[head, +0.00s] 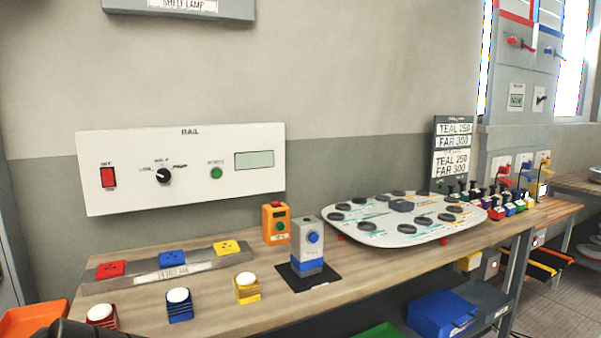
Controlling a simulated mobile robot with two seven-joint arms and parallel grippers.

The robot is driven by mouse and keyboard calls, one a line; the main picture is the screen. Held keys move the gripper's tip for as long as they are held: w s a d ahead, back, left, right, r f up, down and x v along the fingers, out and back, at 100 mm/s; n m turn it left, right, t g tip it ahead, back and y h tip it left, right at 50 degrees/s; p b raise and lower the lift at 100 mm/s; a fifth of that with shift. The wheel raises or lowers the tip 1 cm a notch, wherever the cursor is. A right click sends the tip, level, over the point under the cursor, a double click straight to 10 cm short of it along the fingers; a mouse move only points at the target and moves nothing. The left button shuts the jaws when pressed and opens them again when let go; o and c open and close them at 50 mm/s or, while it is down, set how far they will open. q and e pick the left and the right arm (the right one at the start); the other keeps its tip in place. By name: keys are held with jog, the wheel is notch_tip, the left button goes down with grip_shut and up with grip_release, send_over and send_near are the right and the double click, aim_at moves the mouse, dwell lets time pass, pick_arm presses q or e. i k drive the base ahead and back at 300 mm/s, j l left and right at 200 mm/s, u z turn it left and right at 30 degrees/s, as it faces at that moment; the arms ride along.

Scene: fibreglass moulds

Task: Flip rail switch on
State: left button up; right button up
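The white rail panel (220,195), labelled RAIL, is mounted on the wall at the left in the head view. Its red rocker switch (108,177) sits at the panel's left end, with small labels above and below it that are too small to read surely. I cannot tell which way the rocker is tipped. Right of it are a black rotary knob (163,176), a green button (216,173) and a pale, blank-looking display (254,160). A dark part, likely of my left arm, shows at the bottom left edge. Neither gripper is in view.
The wooden bench (215,302) below the panel holds a strip with red, blue and yellow blocks (172,260), several white-topped buttons, an orange box (275,223), a grey-blue device (308,245) and a white board of dark discs (350,232). The wall before the panel is unobstructed.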

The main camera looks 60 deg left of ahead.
aim_at(107, 175)
jog(key=u, duration=2.55)
jog(key=i+l+z, duration=0.15)
jog(key=l, duration=0.25)
jog(key=i+l+z, duration=0.1)
jog(key=i+l, duration=0.25)
